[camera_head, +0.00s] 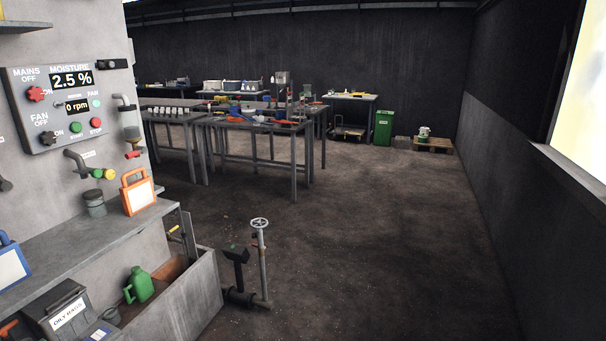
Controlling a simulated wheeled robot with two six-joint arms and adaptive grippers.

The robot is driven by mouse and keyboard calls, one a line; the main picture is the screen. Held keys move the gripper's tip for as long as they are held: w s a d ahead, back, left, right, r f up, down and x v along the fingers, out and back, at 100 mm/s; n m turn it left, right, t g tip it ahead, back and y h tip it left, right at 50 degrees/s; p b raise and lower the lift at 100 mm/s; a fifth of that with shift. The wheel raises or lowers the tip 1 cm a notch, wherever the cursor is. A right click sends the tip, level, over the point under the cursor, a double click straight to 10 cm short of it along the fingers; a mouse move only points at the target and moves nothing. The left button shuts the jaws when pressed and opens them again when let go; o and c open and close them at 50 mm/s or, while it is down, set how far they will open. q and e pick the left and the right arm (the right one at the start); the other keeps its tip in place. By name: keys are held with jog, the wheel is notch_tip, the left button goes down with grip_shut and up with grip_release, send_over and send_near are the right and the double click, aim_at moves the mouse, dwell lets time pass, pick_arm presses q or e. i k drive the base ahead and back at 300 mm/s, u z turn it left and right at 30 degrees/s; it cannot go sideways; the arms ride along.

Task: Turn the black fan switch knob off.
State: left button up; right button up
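The grey control panel (60,105) is on the wall at the left edge. The black fan switch knob (47,139) is at its lower left, beside the words FAN OFF and ON. It is small and dark, and I cannot tell which way it points. A red mains knob (36,94) is above it. A green button (76,127) and a red button (96,124) are to its right. The displays read 2.5 % and 0 rpm. Neither gripper is in view.
Below the panel, a grey shelf (95,238) holds an orange-framed lamp (138,192) and a dark jar (95,204). A pipe with a handwheel (260,223) stands on the floor. Workbenches (255,123) are farther back. The floor at centre right is clear.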

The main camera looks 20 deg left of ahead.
aim_at(48, 138)
jog(key=u, duration=0.75)
jog(key=i, duration=1.7)
jog(key=u, duration=0.85)
